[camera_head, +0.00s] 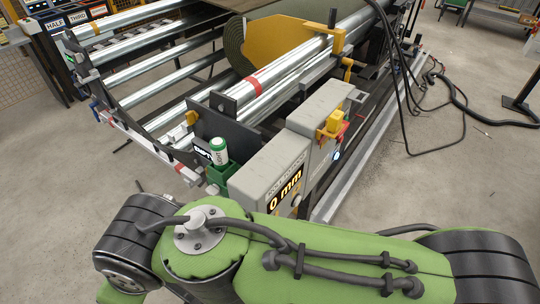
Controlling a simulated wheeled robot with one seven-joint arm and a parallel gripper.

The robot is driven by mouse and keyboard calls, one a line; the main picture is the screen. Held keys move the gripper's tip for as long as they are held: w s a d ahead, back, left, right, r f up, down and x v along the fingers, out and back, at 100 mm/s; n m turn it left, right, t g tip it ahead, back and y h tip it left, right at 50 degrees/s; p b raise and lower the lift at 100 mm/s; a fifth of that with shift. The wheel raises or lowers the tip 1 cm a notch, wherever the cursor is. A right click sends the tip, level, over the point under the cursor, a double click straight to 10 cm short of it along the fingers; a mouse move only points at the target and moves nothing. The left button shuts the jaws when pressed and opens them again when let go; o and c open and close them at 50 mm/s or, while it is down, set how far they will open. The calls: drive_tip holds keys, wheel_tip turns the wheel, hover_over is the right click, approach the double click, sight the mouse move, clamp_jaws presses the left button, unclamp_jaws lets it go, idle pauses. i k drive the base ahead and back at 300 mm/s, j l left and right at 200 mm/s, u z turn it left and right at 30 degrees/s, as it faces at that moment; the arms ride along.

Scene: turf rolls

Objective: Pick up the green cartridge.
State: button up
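The green cartridge (219,152) is a small cylinder with a white band and a pale top. It stands roughly upright in a dark green holder (224,177) at the near end of the machine, just left of the grey control box. Its lower part is hidden by the holder. My green arm crosses the bottom of the view, in front of the machine. My gripper is not in view, so its state does not show.
A grey control box (268,178) with a "0 mm" display stands right of the holder. A yellow knob (333,122) sits on a second grey housing. Long metal rollers (290,75) run behind. Black cables (408,80) hang at the right. The floor at left is clear.

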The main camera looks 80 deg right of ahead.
sight(218, 144)
drive_tip(key=z, duration=0.45)
drive_tip(key=k+l+z, duration=0.1)
drive_tip(key=z, duration=0.35)
drive_tip(key=l+z, duration=0.1)
drive_tip(key=z, duration=0.35)
drive_tip(key=k+l+z, duration=0.1)
drive_tip(key=z, duration=0.35)
drive_tip(key=i+j+z, duration=0.3)
drive_tip(key=j+z, duration=0.2)
drive_tip(key=j, duration=0.5)
drive_tip(key=i+j+z, duration=0.2)
drive_tip(key=j+z, duration=0.25)
drive_tip(key=j, duration=0.55)
drive_tip(key=j+z, duration=0.5)
drive_tip(key=j, duration=0.55)
